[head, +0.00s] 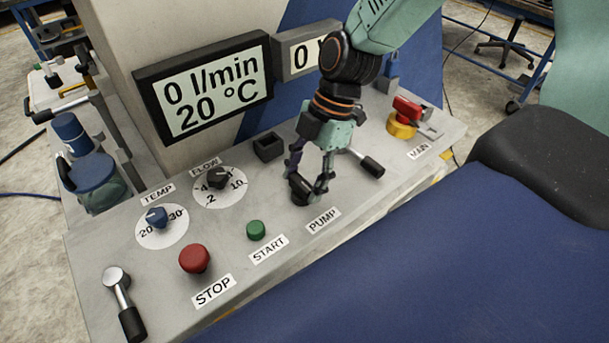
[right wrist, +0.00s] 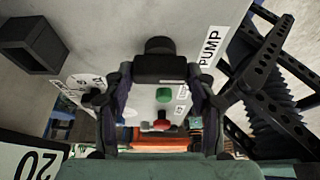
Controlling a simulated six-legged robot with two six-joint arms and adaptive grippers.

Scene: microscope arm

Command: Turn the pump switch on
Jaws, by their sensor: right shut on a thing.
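The pump switch (head: 300,188) is a black knob on the grey control panel, just above the PUMP label (head: 323,220). My right gripper (head: 311,190) comes down on it from above, with its fingers around the knob and shut on it. In the right wrist view the black switch (right wrist: 160,66) sits between the two fingertips (right wrist: 160,82), beside the PUMP label. The fingers partly hide the switch, and I cannot read its setting. The display (head: 205,88) reads 0 l/min and 20 °C. My left gripper is not in view.
Left of the pump switch are a green START button (head: 256,230), a red STOP button (head: 194,259), a FLOW knob (head: 218,178) and a blue TEMP knob (head: 157,217). A black lever (head: 372,166) lies close right of my gripper. A red-yellow MAIN switch (head: 404,118) stands farther right.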

